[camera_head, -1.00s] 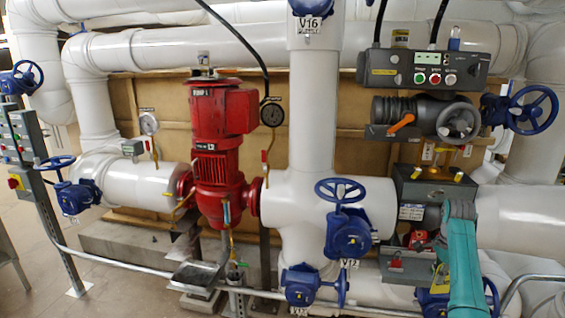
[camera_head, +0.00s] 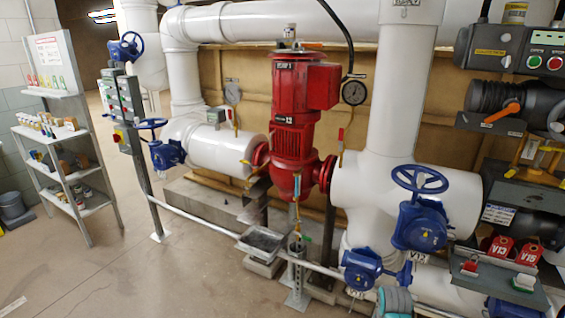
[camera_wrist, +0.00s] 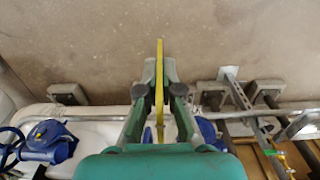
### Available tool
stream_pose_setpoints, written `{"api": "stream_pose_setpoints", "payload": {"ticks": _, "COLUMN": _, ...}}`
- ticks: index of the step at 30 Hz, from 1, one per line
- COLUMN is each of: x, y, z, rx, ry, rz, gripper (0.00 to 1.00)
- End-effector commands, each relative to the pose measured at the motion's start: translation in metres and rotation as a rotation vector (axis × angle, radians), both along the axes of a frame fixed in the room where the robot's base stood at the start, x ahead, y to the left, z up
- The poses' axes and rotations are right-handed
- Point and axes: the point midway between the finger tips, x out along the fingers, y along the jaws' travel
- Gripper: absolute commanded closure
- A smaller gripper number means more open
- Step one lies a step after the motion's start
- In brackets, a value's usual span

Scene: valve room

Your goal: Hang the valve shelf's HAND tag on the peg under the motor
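In the wrist view my gripper (camera_wrist: 160,75) has its fingers closed on a thin yellow piece (camera_wrist: 159,85), seen edge-on. It looks like a tag, but no lettering shows. The valve shelf (camera_head: 505,290) at the lower right holds two red tags (camera_head: 500,247), a small red item (camera_head: 469,267) and a green and white item (camera_head: 523,283). The red motor (camera_head: 295,110) stands upright in the middle. A dark grey motor unit (camera_head: 500,97) with an orange lever is at the right. I cannot make out a peg for certain under either.
White pipes and blue handwheels (camera_head: 420,178) fill the right and middle. A metal rail (camera_head: 200,220) runs low in front. A grey tray (camera_head: 262,240) stands below the red motor. A rack (camera_head: 65,150) is at the left. The floor (camera_head: 120,270) at front left is clear.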

Motion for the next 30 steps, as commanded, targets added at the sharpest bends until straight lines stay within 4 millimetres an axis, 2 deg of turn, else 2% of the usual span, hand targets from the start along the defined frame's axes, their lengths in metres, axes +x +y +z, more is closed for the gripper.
{"api": "stream_pose_setpoints", "payload": {"ticks": 1, "x": -0.012, "y": 0.023, "z": -0.012, "rx": 0.001, "ry": 0.004, "rz": 0.083, "gripper": 1.0}}
{"api": "stream_pose_setpoints", "payload": {"ticks": 6, "x": -0.044, "y": 0.076, "z": -0.037, "rx": 0.001, "ry": 0.003, "rz": 0.33, "gripper": 1.0}}
{"api": "stream_pose_setpoints", "payload": {"ticks": 12, "x": -0.068, "y": 0.107, "z": -0.051, "rx": 0.0, "ry": 0.0, "rz": 0.495, "gripper": 1.0}}
{"api": "stream_pose_setpoints", "payload": {"ticks": 17, "x": -0.074, "y": 0.114, "z": -0.054, "rx": 0.0, "ry": 0.0, "rz": 0.533, "gripper": 1.0}}
{"api": "stream_pose_setpoints", "payload": {"ticks": 25, "x": -0.073, "y": 0.113, "z": -0.053, "rx": 0.0, "ry": 0.0, "rz": 0.53, "gripper": 1.0}}
{"api": "stream_pose_setpoints", "payload": {"ticks": 30, "x": -0.058, "y": 0.097, "z": -0.045, "rx": -0.001, "ry": -0.003, "rz": 0.451, "gripper": 1.0}}
